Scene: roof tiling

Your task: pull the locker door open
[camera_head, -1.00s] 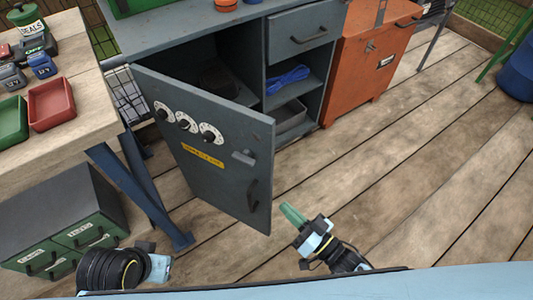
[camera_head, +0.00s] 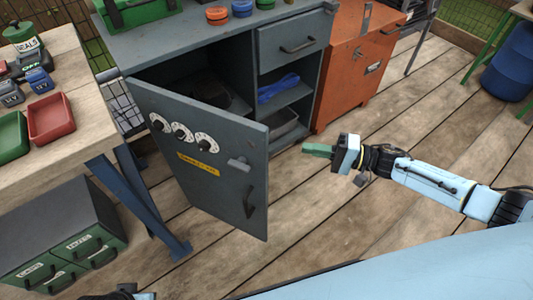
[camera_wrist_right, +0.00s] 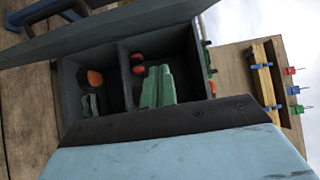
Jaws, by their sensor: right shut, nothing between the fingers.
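The grey locker door (camera_head: 210,165) stands partly open, swung out toward me. It has several dials, a yellow label, a small grey latch and a dark pull handle (camera_head: 250,200) near its free edge. My right gripper (camera_head: 318,150) is to the right of the door's free edge, apart from it, with its green fingers shut and empty. In the right wrist view the green fingers (camera_wrist_right: 158,88) point toward the open locker (camera_wrist_right: 115,75). Of my left arm only a small part shows at the bottom left edge; its fingers are out of view.
An orange cabinet (camera_head: 350,75) stands right of the locker. Inside the locker are a blue coil (camera_head: 278,87) and a grey tray (camera_head: 284,124) on shelves. A wooden bench (camera_head: 75,120) with bins stands left.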

